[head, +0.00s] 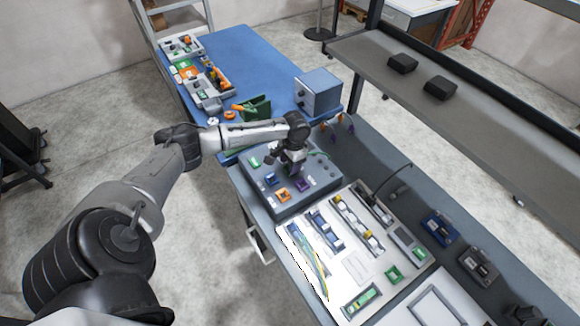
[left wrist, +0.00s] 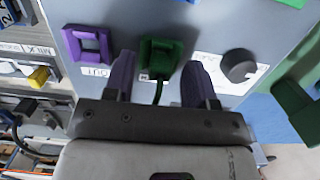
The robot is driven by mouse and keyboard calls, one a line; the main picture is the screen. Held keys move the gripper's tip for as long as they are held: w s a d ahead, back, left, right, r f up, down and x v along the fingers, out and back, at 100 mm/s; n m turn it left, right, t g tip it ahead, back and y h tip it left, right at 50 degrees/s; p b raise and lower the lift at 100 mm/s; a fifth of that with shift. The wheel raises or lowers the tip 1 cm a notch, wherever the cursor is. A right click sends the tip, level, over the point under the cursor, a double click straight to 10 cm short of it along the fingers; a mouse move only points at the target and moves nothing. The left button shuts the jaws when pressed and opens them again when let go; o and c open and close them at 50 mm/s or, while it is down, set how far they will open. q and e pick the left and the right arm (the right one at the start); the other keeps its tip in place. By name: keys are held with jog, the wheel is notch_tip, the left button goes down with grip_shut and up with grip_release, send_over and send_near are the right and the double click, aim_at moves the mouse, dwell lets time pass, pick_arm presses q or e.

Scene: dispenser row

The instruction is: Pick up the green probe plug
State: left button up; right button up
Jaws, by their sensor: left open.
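The green probe plug (left wrist: 160,55) shows in the left wrist view at a green square port on the grey panel, with a thin dark green cable hanging from it. Plug and port are hard to tell apart. My left gripper (left wrist: 158,82) is open, its two fingers on either side of the cable and their tips just short of the green piece. No grip on it shows. In the head view my left gripper (head: 290,168) is over the grey sloped panel box (head: 322,190), and it hides the plug there. My right gripper is not in view.
A purple square port (left wrist: 87,45) and a black knob (left wrist: 239,65) flank the green piece. A larger green object (left wrist: 297,112) is at the right. A white board with modules (head: 345,268) is in front of the box; a blue mat (head: 250,60) lies behind.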

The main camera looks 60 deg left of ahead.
pick_arm(q)
jog(key=shift+f, duration=0.35)
grip_shut()
dwell(0.3)
